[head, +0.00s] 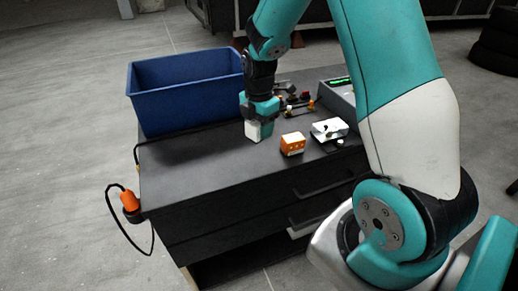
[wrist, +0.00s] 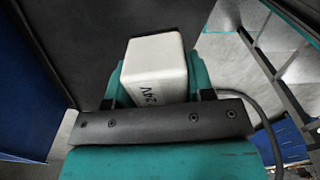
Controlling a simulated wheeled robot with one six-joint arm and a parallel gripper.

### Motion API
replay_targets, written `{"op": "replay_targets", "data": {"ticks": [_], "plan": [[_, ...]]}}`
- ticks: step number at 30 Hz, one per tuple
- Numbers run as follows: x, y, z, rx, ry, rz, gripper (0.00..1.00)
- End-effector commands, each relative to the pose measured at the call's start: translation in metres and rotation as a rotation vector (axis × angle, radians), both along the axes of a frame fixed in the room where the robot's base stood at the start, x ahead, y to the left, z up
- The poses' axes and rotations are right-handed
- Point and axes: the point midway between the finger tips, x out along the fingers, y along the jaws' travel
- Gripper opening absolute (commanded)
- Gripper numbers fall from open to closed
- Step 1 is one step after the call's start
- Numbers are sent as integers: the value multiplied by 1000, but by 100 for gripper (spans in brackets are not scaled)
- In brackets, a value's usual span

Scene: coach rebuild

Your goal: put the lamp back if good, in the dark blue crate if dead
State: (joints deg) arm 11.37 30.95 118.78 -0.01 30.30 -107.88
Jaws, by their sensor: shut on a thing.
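My gripper (head: 259,128) is shut on a white block (head: 252,131) low over the dark bench top. In the wrist view the white block (wrist: 155,68) sits between the teal fingers and is marked "24V". I cannot tell whether its underside touches the bench, and no lit or dead sign shows on it. The dark blue crate (head: 185,104) stands on the left back of the bench, to the left of my gripper; its inside floor is hidden. I cannot clearly pick out a lamp among the small parts behind my gripper.
The bench top (head: 205,165) is clear at front left. An orange block (head: 292,143) and a white device with a black knob (head: 329,130) stand to the right. Small red and orange parts (head: 305,96) lie behind. An orange plug (head: 130,201) with a cable hangs off the left edge.

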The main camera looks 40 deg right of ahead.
Motion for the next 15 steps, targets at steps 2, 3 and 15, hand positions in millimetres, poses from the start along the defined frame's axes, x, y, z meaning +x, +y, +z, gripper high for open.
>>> {"op": "replay_targets", "data": {"ticks": [2,3,15], "plan": [[-1,0,-19,0,5,0,18],[-1,0,-27,1,4,0,18],[0,0,-75,1,2,-1,18]]}}
